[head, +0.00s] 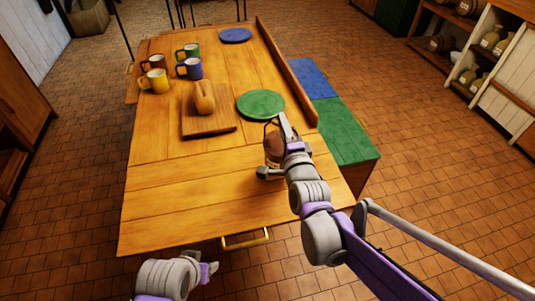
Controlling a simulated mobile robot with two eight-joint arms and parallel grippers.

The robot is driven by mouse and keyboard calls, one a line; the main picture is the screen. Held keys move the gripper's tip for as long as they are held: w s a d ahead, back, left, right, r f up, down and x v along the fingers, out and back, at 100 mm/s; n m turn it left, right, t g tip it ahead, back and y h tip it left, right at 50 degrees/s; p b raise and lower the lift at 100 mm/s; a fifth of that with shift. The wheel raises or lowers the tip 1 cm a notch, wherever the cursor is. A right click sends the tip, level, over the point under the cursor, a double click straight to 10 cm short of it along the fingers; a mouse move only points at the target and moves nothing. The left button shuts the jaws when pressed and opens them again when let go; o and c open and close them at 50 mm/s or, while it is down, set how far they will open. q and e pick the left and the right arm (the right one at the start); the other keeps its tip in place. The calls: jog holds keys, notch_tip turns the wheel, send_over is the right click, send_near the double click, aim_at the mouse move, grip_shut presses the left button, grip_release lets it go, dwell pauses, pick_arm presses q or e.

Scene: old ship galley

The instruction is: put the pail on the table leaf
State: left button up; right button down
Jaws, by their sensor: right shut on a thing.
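The pail (272,146) is a small brown vessel with a thin dark handle arching over its top. It is at the right side of the near part of the wooden table, and my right gripper (276,150) is shut on it. My gripper and wrist cover part of the pail, and I cannot tell whether its base touches the wood. The near end of the table, which looks like the table leaf (190,207), is bare planks. My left gripper (210,271) is low in front of the table's near edge, apart from the pail; its fingers are unclear.
A green plate (260,103) lies just behind the pail. A cutting board (208,130) with a tan, rounded object (205,98) is left of it. Several mugs (189,68) and a blue plate (235,35) stand farther back. A green-and-blue bench (342,130) flanks the right side.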

jog(key=shift+f+b, duration=0.6)
jog(key=shift+f, duration=2.3)
jog(key=shift+f, duration=0.2)
jog(key=c, duration=0.7)
grip_release()
jog(key=shift+r, duration=0.15)
jog(key=shift+s+d+r, duration=0.1)
jog(key=shift+s, duration=0.15)
jog(key=v, duration=1.2)
jog(key=s+d+f+n+g+h, duration=0.1)
jog(key=s+d+f+n+g, duration=0.3)
jog(key=s+n, duration=0.1)
jog(key=s+d+f+n+g+h, duration=0.2)
jog(key=s+d+f+n+g, duration=0.2)
jog(key=s, duration=0.3)
jog(key=s+d+f+n+g+h, duration=0.2)
jog(key=s+d+f+n+g, duration=0.2)
jog(key=s+d+f+n, duration=0.1)
jog(key=shift+s+d+n+g+p, duration=0.2)
jog(key=shift+s+d, duration=0.1)
jog(key=shift+s, duration=0.25)
jog(key=shift+s+d+n+g+p, duration=0.1)
jog(key=shift+s+d+n+p, duration=0.15)
jog(key=shift+s, duration=0.35)
